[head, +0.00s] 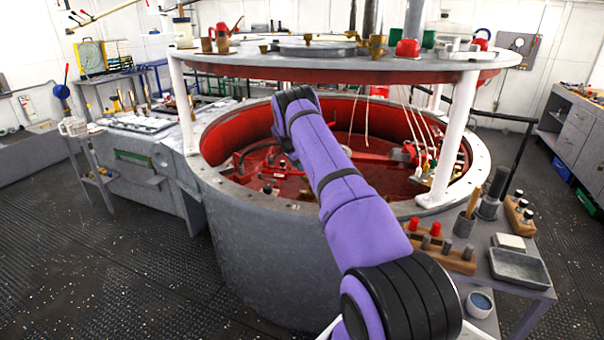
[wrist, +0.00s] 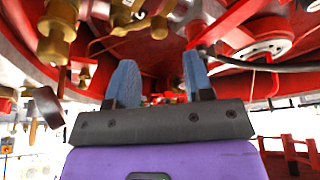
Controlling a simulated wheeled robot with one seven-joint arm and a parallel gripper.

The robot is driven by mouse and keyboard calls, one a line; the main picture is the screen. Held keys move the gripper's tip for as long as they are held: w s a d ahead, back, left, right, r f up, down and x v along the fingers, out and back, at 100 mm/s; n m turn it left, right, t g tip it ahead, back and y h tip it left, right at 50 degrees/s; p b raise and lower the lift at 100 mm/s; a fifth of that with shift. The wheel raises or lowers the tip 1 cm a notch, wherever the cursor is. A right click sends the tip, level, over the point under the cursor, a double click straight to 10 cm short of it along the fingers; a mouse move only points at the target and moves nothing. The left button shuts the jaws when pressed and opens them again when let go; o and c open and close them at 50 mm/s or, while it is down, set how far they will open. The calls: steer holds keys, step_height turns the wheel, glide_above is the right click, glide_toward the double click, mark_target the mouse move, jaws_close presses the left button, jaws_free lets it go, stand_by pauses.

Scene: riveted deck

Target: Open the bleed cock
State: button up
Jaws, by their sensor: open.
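My gripper (wrist: 160,78) is open in the wrist view, its two blue fingertips apart with nothing held between them. Brass fittings (wrist: 155,22) hang from a red underside just above and beyond the fingertips, apart from them as far as I can see. A larger brass fitting (wrist: 58,28) hangs at the upper left. I cannot tell for certain which of these is the bleed cock. In the head view my purple arm reaches over the rim of the round grey vat (head: 265,265), and its far end hides the gripper.
A round upper deck (head: 330,62) stands on white posts (head: 455,135) above the red-lined vat, limiting height. Thin cords (head: 415,120) hang below it. A side bench with a grey tray (head: 518,267) stands at right. A black hose (wrist: 240,66) crosses the wrist view at right.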

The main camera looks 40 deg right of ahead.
steer(key=shift+v, duration=1.55)
steer(key=shift+s+a, duration=0.1)
steer(key=shift+s, duration=0.05)
